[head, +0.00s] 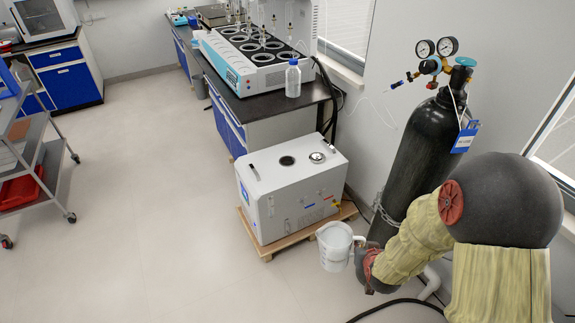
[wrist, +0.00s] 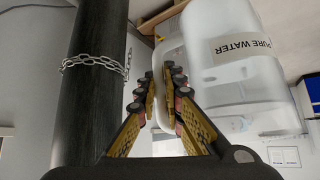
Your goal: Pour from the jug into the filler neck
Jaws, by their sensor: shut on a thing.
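A white translucent jug (head: 335,247) hangs in front of the white box unit's near right corner, lower than the unit's top. It looks about upright in the head view. My gripper (wrist: 163,98) is shut on the jug's handle in the wrist view, where the jug (wrist: 235,85) shows a "PURE WATER" label. In the head view my gripper (head: 364,257) is partly hidden by my arm. The white box unit (head: 290,195) has a dark round opening (head: 287,161) and a silver round fitting (head: 317,157) on top. I cannot tell for sure which is the filler neck.
A black gas cylinder (head: 418,150) with gauges and a chain stands close to my arm. The unit sits on a wooden pallet (head: 290,243). A bench (head: 270,105) with a distiller and a bottle (head: 293,78) stands behind. Open floor lies to the left.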

